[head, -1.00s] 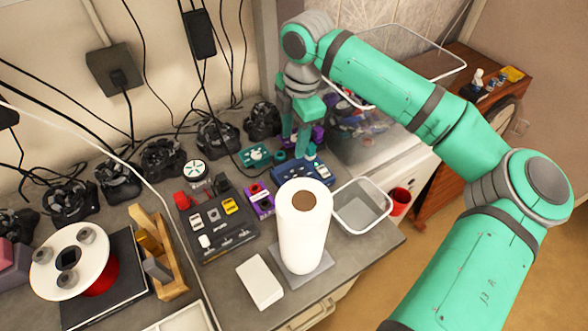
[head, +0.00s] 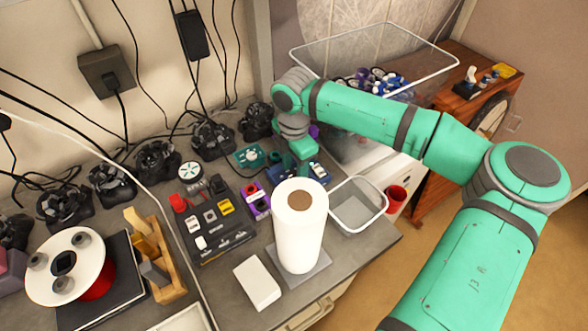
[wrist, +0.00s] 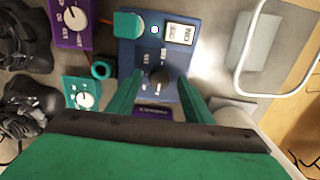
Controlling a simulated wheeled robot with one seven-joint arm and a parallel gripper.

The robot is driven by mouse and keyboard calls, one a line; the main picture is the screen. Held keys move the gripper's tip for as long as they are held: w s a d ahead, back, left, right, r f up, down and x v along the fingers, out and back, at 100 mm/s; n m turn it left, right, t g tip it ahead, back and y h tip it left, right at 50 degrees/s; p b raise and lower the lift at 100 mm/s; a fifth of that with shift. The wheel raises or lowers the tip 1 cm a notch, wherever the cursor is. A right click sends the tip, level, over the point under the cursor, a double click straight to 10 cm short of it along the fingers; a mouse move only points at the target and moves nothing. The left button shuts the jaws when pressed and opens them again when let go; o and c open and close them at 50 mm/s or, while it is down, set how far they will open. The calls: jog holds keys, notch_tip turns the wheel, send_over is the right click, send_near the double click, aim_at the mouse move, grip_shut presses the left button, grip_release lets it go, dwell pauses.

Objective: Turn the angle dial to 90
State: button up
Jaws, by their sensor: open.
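A blue box (wrist: 185,62) lies under my gripper in the wrist view. It carries a dark round knob (wrist: 159,76) with small white markings around it that are too blurred to read. It also has a teal button (wrist: 128,25) and a small white display (wrist: 179,34). My gripper (wrist: 160,80) is open, with one green finger on each side of the knob; I cannot tell whether they touch it. In the head view my gripper (head: 303,158) points down over the blue box (head: 320,172) and partly hides it; the knob is hidden there.
A teal box with a white dial (wrist: 85,100) and a purple box with a dial (wrist: 74,18) are close by. A white paper roll (head: 300,235) and a clear bin (head: 357,210) stand in front. Controllers (head: 213,140) line the wall.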

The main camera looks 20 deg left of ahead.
jog(key=shift+f, duration=0.15)
jog(key=shift+c, duration=0.3)
jog(key=c, duration=1)
